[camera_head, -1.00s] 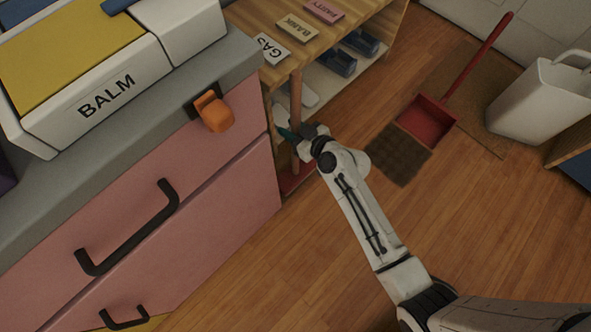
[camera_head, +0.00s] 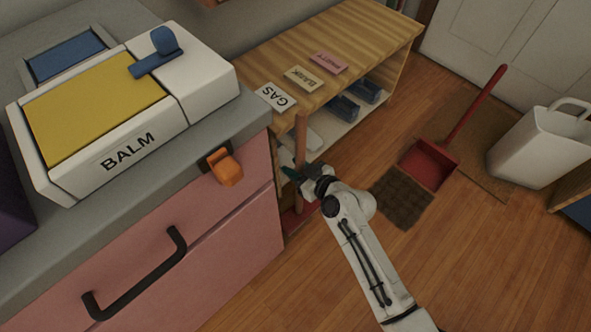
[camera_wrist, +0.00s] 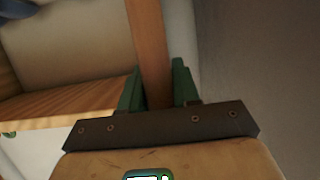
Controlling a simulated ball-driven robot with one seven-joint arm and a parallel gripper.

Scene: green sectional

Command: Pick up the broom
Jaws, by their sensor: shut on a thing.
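The broom shows as an upright wooden handle (camera_head: 301,135) in the head view, in front of the near end of the wooden shelf unit. A red part low down by the floor (camera_head: 297,218) is in line with it; I cannot tell whether it belongs to the broom. My gripper (camera_head: 292,173) is at the handle, between the pink cabinet and the shelf. In the wrist view the brown handle (camera_wrist: 149,40) runs between the green fingers of my gripper (camera_wrist: 158,88), which is shut on it. The handle's lower part is hidden there.
The pink cabinet (camera_head: 240,235) with an orange latch (camera_head: 228,170) stands close on the left. The shelf unit (camera_head: 375,48) is just behind. A red dustpan (camera_head: 429,165), a brown mat (camera_head: 402,197) and a white bin (camera_head: 535,135) are right.

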